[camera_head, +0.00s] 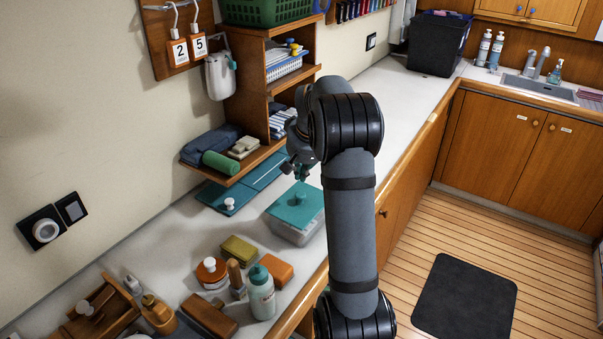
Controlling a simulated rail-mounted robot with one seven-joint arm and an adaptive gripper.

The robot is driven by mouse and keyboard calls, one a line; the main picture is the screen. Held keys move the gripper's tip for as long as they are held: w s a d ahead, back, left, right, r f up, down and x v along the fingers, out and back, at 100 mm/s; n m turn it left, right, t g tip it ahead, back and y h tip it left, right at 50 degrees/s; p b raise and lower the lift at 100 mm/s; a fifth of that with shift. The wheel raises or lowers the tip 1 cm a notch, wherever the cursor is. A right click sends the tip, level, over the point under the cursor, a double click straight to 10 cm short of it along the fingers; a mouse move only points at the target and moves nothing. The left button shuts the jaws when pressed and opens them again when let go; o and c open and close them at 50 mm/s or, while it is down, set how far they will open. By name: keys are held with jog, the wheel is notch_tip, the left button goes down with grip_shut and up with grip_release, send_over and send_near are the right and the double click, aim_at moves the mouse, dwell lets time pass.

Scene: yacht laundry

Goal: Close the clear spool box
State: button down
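A clear-sided box (289,233) stands on the white counter, left of my arm. I cannot tell whether the lid is fully seated, and my arm is close to the box's right edge in the picture. My gripper (301,172) hangs above and behind the box, apart from the knob. Its fingers are small, dark and partly hidden by my wrist, so their opening is unclear. I see nothing held in it.
A flat teal panel (238,188) with a white knob lies under the wooden shelf (240,165). The far counter (395,88) is mostly clear.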

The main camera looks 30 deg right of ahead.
aim_at(300, 194)
jog(key=shift+f+b, duration=2.4)
jog(key=shift+f, duration=0.2)
notch_tip(300, 194, up, 7)
jog(key=p, duration=0.5)
jog(key=shift+p, duration=0.4)
notch_tip(300, 194, down, 7)
jog(key=b, duration=0.5)
jog(key=shift+b, duration=0.4)
